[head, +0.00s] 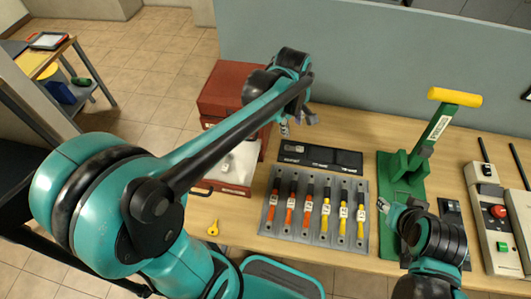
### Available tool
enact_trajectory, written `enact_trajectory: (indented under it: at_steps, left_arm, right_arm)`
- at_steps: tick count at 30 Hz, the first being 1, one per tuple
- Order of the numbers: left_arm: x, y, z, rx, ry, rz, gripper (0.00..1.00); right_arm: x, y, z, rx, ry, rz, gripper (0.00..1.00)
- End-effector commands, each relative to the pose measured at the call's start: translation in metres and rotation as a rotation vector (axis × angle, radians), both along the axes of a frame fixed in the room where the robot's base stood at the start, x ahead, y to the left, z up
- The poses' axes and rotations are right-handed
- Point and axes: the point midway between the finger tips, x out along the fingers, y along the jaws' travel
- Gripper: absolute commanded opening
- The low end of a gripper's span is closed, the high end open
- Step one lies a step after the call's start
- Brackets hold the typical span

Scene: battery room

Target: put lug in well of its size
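I cannot make out a separate lug for certain.
The grey tray (264,226) holds several red, orange and yellow-banded pieces. A green press (404,170) with a yellow handle (454,97) stands right of it. A red case (228,90) is at left. A yellow tag (213,228) lies near the front edge. Control boxes (500,235) stand far right.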

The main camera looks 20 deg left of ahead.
Motion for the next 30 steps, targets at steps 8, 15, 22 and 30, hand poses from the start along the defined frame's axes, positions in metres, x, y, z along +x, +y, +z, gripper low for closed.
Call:
enact_trajectory:
  at_steps: [8,15,22,30]
  left_arm:
    - [-0.085,0.023,0.02,0.185,-0.22,-0.58,0.38]
    - [-0.134,0.034,0.008,0.402,-0.346,-0.968,0.38]
    - [-0.148,0.037,0.0,0.496,-0.379,-1.105,0.38]
    - [-0.148,0.037,0.0,0.499,-0.379,-1.11,0.38]
  right_arm:
    - [0.0,0.0,0.0,0.0,0.0,0.0,0.4]
    - [0.0,0.0,0.0,0.0,0.0,0.0,0.4]
    - [0.0,0.0,0.0,0.0,0.0,0.0,0.4]
    - [0.0,0.0,-0.001,0.0,0.0,0.0,0.4]
